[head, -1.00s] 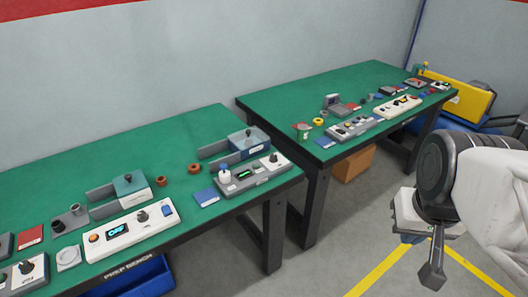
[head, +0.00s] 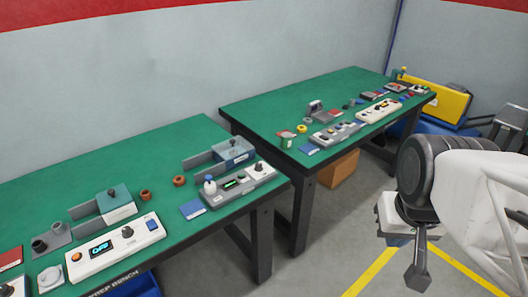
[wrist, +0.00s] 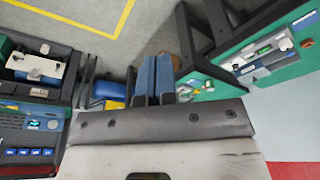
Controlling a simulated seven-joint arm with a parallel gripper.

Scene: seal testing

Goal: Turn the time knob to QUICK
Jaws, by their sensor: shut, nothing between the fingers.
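Several control panels with knobs stand on the green benches; their labels are too small to read, so I cannot tell which knob is the time knob. A white panel (head: 82,270) on the near bench has an orange button, a display reading OFF, a black knob (head: 127,232) and a blue switch. A grey panel (head: 222,199) behind it has a green display and a dark knob (head: 259,167). My gripper (head: 417,282) hangs over the floor at right, well apart from both benches. In the wrist view its two bluish fingers (wrist: 154,78) are together and empty.
The near green bench (head: 60,190) also holds small cups, a blue book (head: 192,209) and metal fixtures. The far bench (head: 270,105) carries more panels. A cardboard box (head: 338,168) sits beneath it. Yellow lines mark open floor below my gripper.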

